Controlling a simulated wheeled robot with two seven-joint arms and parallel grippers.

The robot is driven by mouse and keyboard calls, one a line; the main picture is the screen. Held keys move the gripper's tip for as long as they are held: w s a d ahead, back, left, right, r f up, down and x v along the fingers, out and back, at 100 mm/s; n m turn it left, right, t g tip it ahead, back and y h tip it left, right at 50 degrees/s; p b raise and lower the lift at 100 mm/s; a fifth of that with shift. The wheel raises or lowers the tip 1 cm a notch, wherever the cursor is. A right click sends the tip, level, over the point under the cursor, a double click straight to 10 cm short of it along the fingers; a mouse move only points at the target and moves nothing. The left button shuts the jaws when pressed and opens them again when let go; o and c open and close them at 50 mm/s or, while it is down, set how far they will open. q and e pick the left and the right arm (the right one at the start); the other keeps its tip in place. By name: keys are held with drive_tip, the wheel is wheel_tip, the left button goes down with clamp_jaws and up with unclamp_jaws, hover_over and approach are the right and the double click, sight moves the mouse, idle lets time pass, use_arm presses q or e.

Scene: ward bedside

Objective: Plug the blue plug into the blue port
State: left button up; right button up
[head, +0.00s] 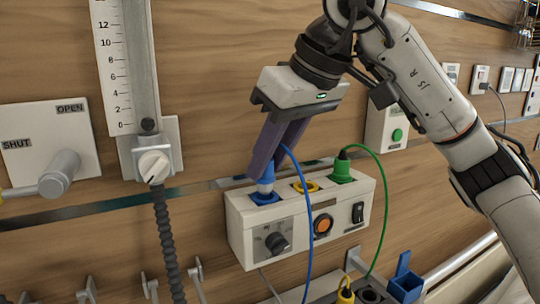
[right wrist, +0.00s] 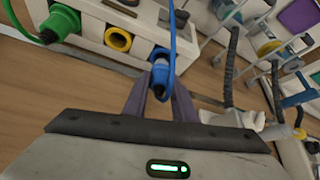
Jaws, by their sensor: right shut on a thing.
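The blue plug (head: 266,183) is upright between the fingertips of my right gripper (head: 264,174), which is shut on it. The plug is at the blue port (head: 262,199), at the left end of the white box's top. A pale part of the plug shows just above the port; I cannot tell how deep it sits. In the right wrist view the blue plug (right wrist: 161,70) is between the gripper's fingers (right wrist: 160,96), with its blue cable rising across the picture. My left gripper is not in view.
The white box (head: 240,236) also has an empty yellow port (head: 305,186) and a green plug (head: 342,169) in its port. The green cable loops down on the right. A yellow plug (head: 345,296) and a blue holder (head: 405,284) are below. A grey hose (head: 167,240) hangs left.

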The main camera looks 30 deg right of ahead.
drive_tip(key=shift+f+p, duration=0.1)
drive_tip(key=shift+p, duration=0.3)
idle(1.0)
drive_tip(key=shift+f+b, duration=0.3)
drive_tip(key=shift+f, duration=0.85)
idle(2.5)
drive_tip(key=o, duration=1.1)
drive_tip(key=p+v, duration=0.1)
drive_tip(key=v, duration=0.9)
drive_tip(key=shift+r+p, duration=0.15)
drive_tip(key=shift+p, duration=0.15)
